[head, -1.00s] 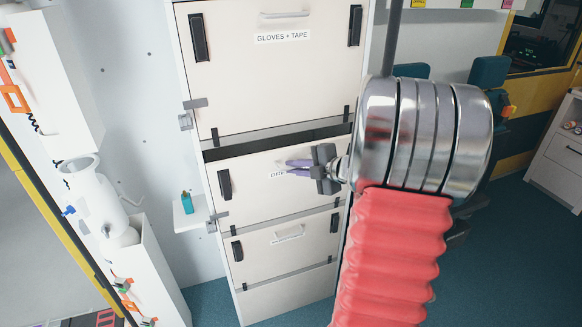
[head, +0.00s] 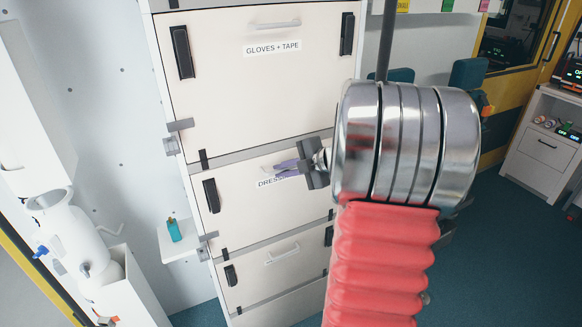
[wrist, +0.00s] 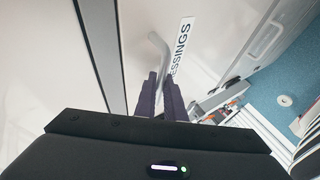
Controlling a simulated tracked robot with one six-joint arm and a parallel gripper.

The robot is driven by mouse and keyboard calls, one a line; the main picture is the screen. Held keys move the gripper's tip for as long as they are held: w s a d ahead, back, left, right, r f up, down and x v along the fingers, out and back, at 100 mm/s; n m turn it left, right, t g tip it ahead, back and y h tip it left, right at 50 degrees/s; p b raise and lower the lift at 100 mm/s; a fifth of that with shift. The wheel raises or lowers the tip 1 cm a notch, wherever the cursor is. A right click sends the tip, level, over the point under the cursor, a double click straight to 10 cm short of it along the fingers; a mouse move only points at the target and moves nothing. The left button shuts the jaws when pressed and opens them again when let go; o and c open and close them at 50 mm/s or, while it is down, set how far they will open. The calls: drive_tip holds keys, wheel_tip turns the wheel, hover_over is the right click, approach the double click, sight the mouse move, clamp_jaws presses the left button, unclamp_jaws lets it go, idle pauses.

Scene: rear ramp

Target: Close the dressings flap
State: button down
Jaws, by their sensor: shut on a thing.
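The dressings flap (head: 240,212) is a cream panel in the middle of the tall cabinet. In the head view it stands about flush with the panels above and below, with no dark opening along its top. My gripper (head: 283,168) is at the flap's upper part, its purple fingers over the handle and part of the label. In the wrist view my gripper's fingers (wrist: 160,78) are shut on the pale bar handle (wrist: 156,45), beside the "DRESSINGS" label (wrist: 180,46). The near part of the handle is hidden between the fingers.
The gloves and tape flap (head: 265,90) is shut above, and another flap (head: 275,275) is shut below. A small shelf with a teal bottle (head: 174,230) juts out left of the cabinet. Open teal floor (head: 495,250) lies to the right.

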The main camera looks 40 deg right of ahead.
drive_tip(key=shift+d+r, duration=0.1)
drive_tip(key=shift+d, duration=0.6)
drive_tip(key=c, duration=2.2)
unclamp_jaws()
drive_tip(key=shift+a, duration=0.2)
drive_tip(key=shift+o, duration=0.4)
drive_tip(key=shift+w, duration=0.1)
drive_tip(key=v, duration=1.4)
drive_tip(key=shift+a+f, duration=0.2)
drive_tip(key=shift+a, duration=0.1)
